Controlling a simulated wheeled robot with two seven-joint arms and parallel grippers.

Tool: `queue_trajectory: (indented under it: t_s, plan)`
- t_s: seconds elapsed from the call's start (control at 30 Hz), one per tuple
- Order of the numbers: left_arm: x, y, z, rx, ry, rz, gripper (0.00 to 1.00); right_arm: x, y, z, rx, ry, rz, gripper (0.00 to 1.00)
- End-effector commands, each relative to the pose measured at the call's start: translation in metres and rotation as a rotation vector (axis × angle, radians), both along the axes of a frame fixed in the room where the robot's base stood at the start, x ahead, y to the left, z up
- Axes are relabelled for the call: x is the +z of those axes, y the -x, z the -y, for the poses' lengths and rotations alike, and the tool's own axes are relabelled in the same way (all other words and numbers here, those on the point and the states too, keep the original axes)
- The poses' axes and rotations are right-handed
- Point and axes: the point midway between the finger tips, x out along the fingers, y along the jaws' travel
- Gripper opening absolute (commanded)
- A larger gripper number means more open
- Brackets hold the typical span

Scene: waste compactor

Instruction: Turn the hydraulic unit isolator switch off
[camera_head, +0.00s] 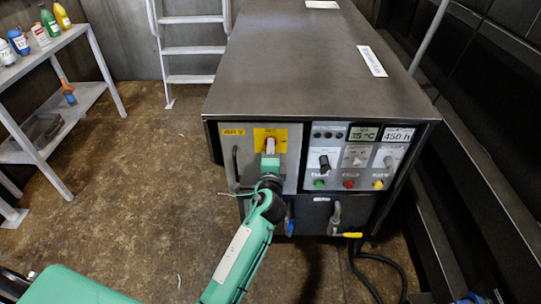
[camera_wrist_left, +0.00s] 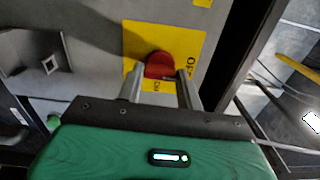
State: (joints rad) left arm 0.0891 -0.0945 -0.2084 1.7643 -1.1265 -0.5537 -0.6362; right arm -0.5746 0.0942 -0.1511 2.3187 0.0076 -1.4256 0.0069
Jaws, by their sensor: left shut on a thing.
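The isolator switch is a red knob (camera_wrist_left: 159,64) on a yellow plate (camera_head: 260,134) on the grey front panel of the hydraulic unit (camera_head: 290,75). The plate also shows in the left wrist view (camera_wrist_left: 192,45), with partly hidden lettering by the knob. My left gripper (camera_head: 270,147) reaches the plate from the front. In the left wrist view its two fingers (camera_wrist_left: 158,76) stand either side of the knob, shut on it. The gripper hides most of the knob in the head view. My right gripper is not in view.
Right of the switch are two displays (camera_head: 380,134), a black selector (camera_head: 324,163) and several coloured buttons. A handle (camera_head: 235,164) is left of the switch. Shelves with bottles (camera_head: 42,35) stand at the left, a ladder (camera_head: 192,50) behind. A black cable (camera_head: 375,270) lies at the right.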

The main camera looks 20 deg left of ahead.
Motion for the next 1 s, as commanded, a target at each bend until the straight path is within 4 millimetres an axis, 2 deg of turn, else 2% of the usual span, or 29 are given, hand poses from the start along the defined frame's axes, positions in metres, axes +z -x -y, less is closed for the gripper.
queue_trajectory:
  t_s: [0.2, 0.67, 0.7, 0.77, 1.0]
  plan:
    - [-0.0016, 0.0003, 0.0, 0.001, 0.049, 0.011, 0.14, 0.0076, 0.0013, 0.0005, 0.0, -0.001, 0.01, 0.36]
    - [-0.0012, 0.0003, -0.0002, 0.001, 0.058, 0.013, 0.14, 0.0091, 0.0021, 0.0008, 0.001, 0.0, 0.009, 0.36]
    - [-0.0013, 0.0003, -0.0002, 0.001, 0.058, 0.013, 0.44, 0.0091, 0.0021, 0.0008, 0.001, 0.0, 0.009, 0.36]
    - [-0.0012, 0.0003, -0.0002, 0.001, 0.057, 0.013, 0.56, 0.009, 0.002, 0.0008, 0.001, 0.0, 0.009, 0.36]
    - [-0.0005, 0.0001, -0.0001, 0.0, 0.055, 0.014, 0.58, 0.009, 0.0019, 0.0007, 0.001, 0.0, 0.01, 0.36]
